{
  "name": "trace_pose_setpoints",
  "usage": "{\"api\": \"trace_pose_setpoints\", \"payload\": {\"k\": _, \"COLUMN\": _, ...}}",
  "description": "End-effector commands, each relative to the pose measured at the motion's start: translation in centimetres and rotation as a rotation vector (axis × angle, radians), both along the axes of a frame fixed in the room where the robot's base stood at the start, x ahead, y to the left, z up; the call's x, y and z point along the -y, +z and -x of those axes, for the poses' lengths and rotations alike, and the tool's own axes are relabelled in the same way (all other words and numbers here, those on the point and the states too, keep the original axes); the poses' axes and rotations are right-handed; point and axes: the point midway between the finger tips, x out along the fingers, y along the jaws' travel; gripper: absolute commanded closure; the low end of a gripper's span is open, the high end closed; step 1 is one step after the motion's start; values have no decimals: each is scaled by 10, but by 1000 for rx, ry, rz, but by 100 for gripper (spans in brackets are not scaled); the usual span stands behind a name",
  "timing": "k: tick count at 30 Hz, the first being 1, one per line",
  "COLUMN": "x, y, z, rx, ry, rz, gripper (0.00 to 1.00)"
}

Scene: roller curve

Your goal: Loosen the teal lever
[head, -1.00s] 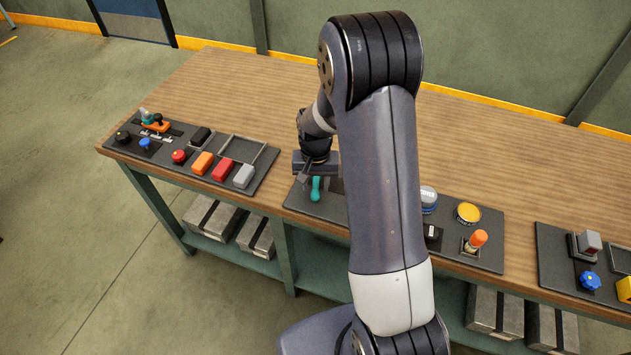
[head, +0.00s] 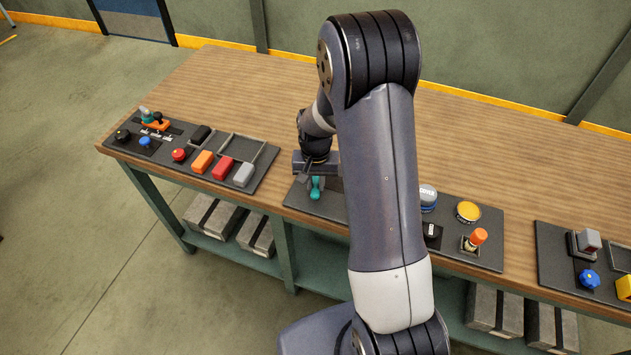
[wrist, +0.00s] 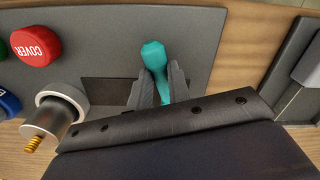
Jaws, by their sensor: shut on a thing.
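The teal lever (head: 316,189) stands on the middle dark panel, just below my gripper (head: 313,180) in the head view. In the wrist view, the teal lever (wrist: 154,56) sits between the two dark fingers of my gripper (wrist: 158,90), with its rounded end showing beyond them. My gripper is shut on the lever. The lever's base is hidden behind the fingers and the gripper body. My arm covers part of the middle panel in the head view.
In the wrist view, a red COVER cap (wrist: 36,46), a blue cap (wrist: 8,103) and a metal cylinder (wrist: 55,110) stand beside the lever. The left panel (head: 120,148) holds several knobs and blocks. Bare wooden tabletop (head: 235,95) lies behind the panels.

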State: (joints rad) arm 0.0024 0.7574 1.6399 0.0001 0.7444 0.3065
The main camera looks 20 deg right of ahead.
Motion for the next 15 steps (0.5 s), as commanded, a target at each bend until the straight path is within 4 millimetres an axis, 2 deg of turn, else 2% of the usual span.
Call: {"api": "trace_pose_setpoints", "payload": {"k": 15, "x": 4, "y": -1, "z": 1, "rx": 1, "ry": 72, "rz": 0, "gripper": 100}}
